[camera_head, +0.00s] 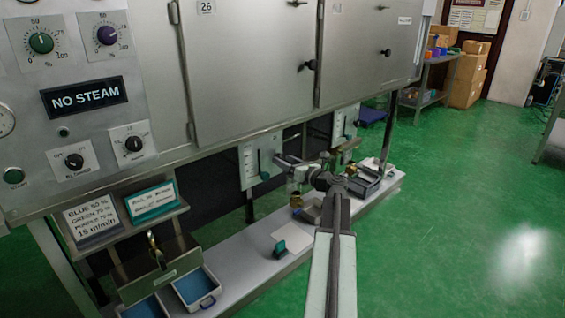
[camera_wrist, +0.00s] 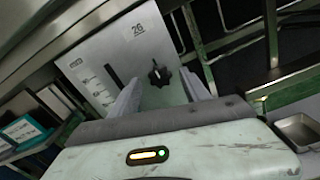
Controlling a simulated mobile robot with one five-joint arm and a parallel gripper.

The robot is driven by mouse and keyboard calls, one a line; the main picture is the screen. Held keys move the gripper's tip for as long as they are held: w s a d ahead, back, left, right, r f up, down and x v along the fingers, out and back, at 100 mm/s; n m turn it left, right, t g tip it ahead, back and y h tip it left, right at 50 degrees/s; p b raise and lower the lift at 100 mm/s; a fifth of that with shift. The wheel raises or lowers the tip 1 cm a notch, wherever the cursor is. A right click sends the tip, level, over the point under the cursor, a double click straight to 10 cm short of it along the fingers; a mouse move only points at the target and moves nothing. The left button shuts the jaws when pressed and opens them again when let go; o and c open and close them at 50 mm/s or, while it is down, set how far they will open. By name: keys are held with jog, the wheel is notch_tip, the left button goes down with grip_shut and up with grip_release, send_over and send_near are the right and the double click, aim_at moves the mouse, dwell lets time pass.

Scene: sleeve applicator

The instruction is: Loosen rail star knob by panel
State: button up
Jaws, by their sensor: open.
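A black star knob (camera_wrist: 159,73) sits on a pale upright plate (camera_wrist: 122,62) beside a dark vertical slot, in the wrist view. In the head view my gripper (camera_head: 281,160) is at the right side of the nearer rail plate (camera_head: 249,167), below the cabinet doors. I cannot make out the star knob there.
A second similar plate (camera_head: 345,121) hangs farther right. The steel cabinet (camera_head: 245,75) overhangs the area. A low pale bench (camera_head: 235,255) below holds blue-lined trays (camera_head: 196,288) and small parts. The green floor to the right is clear.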

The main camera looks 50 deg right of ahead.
jog(key=shift+w, duration=0.65)
grip_shut()
jog(key=shift+n, duration=13.8)
